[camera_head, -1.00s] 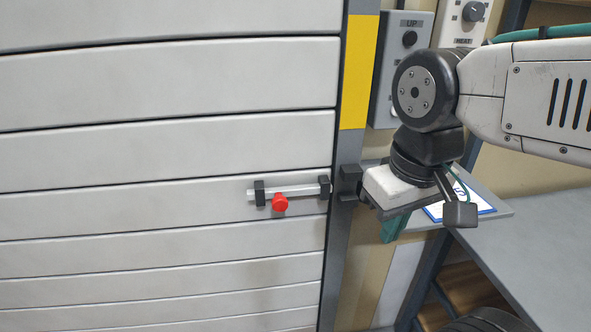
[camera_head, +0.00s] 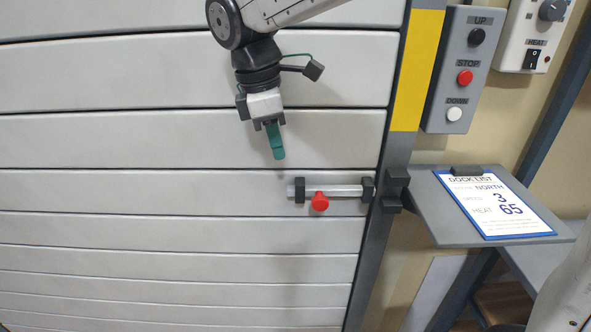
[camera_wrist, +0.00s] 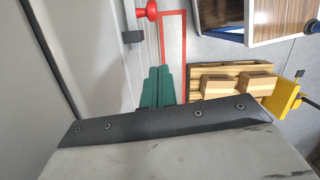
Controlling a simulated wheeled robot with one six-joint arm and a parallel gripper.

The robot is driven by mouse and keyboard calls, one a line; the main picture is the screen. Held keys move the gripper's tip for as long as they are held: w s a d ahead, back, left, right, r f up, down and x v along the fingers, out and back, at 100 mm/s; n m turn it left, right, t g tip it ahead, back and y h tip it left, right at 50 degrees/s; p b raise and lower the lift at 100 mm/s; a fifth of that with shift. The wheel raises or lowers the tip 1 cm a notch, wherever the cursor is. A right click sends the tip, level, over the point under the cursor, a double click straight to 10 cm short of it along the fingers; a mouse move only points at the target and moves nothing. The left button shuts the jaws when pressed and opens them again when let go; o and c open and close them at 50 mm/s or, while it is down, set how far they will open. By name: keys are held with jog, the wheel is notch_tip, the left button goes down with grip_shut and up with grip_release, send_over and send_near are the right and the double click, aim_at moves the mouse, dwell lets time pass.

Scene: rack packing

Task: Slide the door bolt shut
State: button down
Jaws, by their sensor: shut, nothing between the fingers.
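The door bolt (camera_head: 338,191) is a pale bar lying level across the white slatted door in the head view, with a red knob (camera_head: 320,202) near its left end. It runs through two dark guides on the door. A dark keeper (camera_head: 396,188) sits on the grey door frame to its right. My gripper (camera_head: 278,155) points down, its teal fingers together and empty, above and left of the knob and apart from it. In the wrist view the teal fingers (camera_wrist: 157,82) are closed, and the red knob (camera_wrist: 147,10) shows at the top edge.
Right of the frame are a control box (camera_head: 460,70) with UP, STOP and DOWN buttons and a heat switch box (camera_head: 533,35). A clipboard (camera_head: 492,203) lies on a grey shelf. The wrist view shows boxes (camera_wrist: 237,85) on a pallet. The door face around the bolt is clear.

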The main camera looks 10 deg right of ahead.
send_near(306, 191)
jog(key=s+a+f, duration=0.3)
jog(key=s+f, duration=0.1)
jog(key=d+f, duration=0.2)
jog(key=d, duration=0.1)
jog(key=shift+w+d+f, duration=0.1)
jog(key=shift+d+f, duration=0.15)
jog(key=shift+d, duration=0.05)
jog(key=shift+d+f, duration=0.1)
jog(key=shift+d, duration=0.1)
